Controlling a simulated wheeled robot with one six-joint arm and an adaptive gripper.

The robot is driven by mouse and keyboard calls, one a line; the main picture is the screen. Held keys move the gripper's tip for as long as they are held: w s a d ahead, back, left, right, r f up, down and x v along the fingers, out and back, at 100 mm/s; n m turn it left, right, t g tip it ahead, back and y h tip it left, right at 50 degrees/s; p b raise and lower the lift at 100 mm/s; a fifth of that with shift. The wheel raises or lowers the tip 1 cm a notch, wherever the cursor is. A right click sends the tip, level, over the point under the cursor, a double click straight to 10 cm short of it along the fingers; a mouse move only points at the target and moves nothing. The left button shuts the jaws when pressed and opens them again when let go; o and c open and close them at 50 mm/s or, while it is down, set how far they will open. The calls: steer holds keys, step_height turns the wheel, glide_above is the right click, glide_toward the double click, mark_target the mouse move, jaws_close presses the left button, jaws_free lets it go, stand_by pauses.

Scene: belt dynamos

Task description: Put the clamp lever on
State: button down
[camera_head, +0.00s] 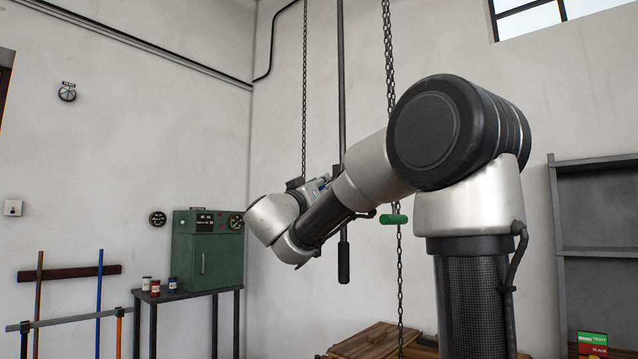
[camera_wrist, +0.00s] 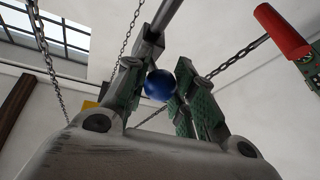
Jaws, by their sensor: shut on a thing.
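My gripper (camera_wrist: 164,72) fills the middle of the wrist view, with green-faced fingers on both sides of a round blue ball (camera_wrist: 158,86). It is shut on this ball, which looks like a knob. I cannot tell whether the ball belongs to the clamp lever; no lever arm shows clearly. A grey bar (camera_wrist: 170,18) runs upward behind the left fingertip, and whether it joins the ball is hidden. In the head view my gripper is mostly hidden behind my arm, and the ball does not show.
Hanging chains (camera_head: 304,90) and a dark vertical rod with a handle (camera_head: 343,262) are close to my arm. A green pull handle (camera_head: 394,219) hangs on another chain. A red handle (camera_wrist: 283,30) shows in the wrist view. A green cabinet (camera_head: 207,262) stands at left, a wooden crate (camera_head: 375,341) below.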

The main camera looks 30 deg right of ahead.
steer(key=shift+w+d+f, duration=0.1)
steer(key=shift+d+f, duration=0.05)
steer(key=shift+f, duration=0.15)
steer(key=c, duration=1.1)
jaws_free()
steer(key=shift+c, duration=0.2)
steer(key=shift+s+a+f, duration=0.1)
steer(key=shift+s+a, duration=0.1)
steer(key=shift+a, duration=0.15)
steer(key=v, duration=1.1)
steer(key=shift+s, duration=0.1)
